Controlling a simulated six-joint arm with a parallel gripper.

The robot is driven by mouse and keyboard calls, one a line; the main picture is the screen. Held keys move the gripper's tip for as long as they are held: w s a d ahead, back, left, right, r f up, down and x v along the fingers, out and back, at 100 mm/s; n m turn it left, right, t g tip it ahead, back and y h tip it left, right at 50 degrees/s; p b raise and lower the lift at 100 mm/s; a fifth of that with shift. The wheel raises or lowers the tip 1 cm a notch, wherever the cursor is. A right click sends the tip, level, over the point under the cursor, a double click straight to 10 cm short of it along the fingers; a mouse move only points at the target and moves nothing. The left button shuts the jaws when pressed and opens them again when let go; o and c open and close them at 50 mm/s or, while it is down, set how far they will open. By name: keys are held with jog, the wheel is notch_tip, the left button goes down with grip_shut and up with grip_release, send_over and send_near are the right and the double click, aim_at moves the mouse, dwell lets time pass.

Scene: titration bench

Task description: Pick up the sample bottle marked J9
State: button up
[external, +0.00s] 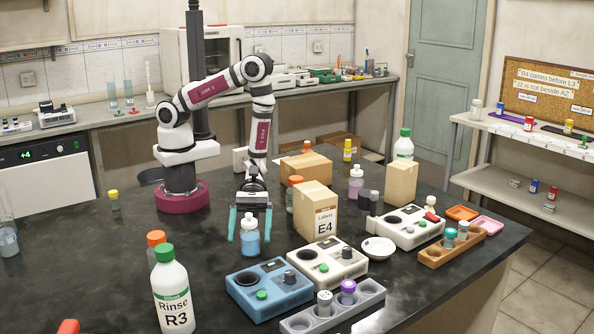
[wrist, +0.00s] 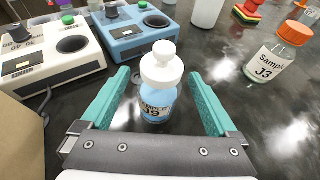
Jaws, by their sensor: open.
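The sample bottle (wrist: 158,85) has a white cap, pale blue liquid and a label that reads as J9, partly hard to read. It stands upright on the dark bench; it also shows in the external view (external: 250,240). My gripper (external: 249,236) points down over it, with one teal finger on each side. In the wrist view, my gripper (wrist: 160,76) is open, with the bottle between the fingers and visible gaps on both sides.
A blue device (external: 268,288) and a white device (external: 327,265) stand in front and right. A box marked E4 (external: 315,212) stands close on the right. An orange-capped bottle marked J3 (wrist: 272,62) and the Rinse R3 bottle (external: 172,290) stand apart on the other side.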

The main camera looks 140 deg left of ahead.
grip_shut()
dwell(0.4)
jog(key=shift+r, duration=0.15)
